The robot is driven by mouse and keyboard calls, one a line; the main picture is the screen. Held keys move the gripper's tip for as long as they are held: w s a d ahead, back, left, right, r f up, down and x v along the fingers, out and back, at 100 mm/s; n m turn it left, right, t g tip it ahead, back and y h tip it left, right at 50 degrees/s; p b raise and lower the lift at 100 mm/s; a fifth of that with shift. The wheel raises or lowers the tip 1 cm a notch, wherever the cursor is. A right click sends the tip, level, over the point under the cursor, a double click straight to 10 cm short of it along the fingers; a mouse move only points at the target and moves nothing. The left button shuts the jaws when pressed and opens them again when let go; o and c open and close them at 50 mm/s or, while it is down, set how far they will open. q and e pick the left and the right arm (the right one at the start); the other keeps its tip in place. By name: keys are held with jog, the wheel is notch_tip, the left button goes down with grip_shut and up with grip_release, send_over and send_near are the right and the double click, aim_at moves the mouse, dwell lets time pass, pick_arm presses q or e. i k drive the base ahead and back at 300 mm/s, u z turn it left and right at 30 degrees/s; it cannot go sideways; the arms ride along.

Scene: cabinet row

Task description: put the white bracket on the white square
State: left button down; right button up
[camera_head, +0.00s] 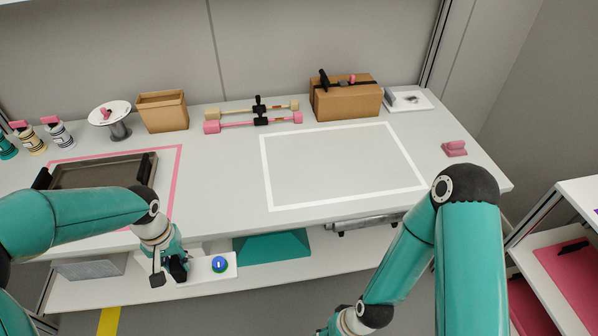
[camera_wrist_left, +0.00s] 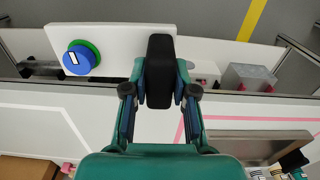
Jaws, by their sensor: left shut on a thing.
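The white bracket (camera_head: 195,270) is a white plate with a round blue and green knob and a black grip bar. My left gripper (camera_head: 168,274) is shut on it and holds it in front of the table's front edge. In the left wrist view the plate (camera_wrist_left: 117,45) extends to the left of the fingers, and the black bar stands between the fingertips (camera_wrist_left: 160,92). The white square (camera_head: 265,172) is a white outline on the right half of the tabletop, and its inside is empty. My right gripper is out of view below the head view.
A dark tray (camera_head: 105,172) lies inside a pink outline (camera_head: 172,170) at the left. Cardboard boxes (camera_head: 345,103), a pink and tan barred item (camera_head: 255,122) and bottles line the back. A pink block (camera_head: 454,149) lies at the right.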

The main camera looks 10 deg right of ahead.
aim_at(341, 166)
jog(key=u, duration=0.05)
jog(key=k, duration=0.85)
jog(key=z, duration=0.15)
jog(key=i, duration=0.45)
jog(key=z, duration=1.05)
jog(key=i, duration=1.7)
jog(key=u, duration=0.55)
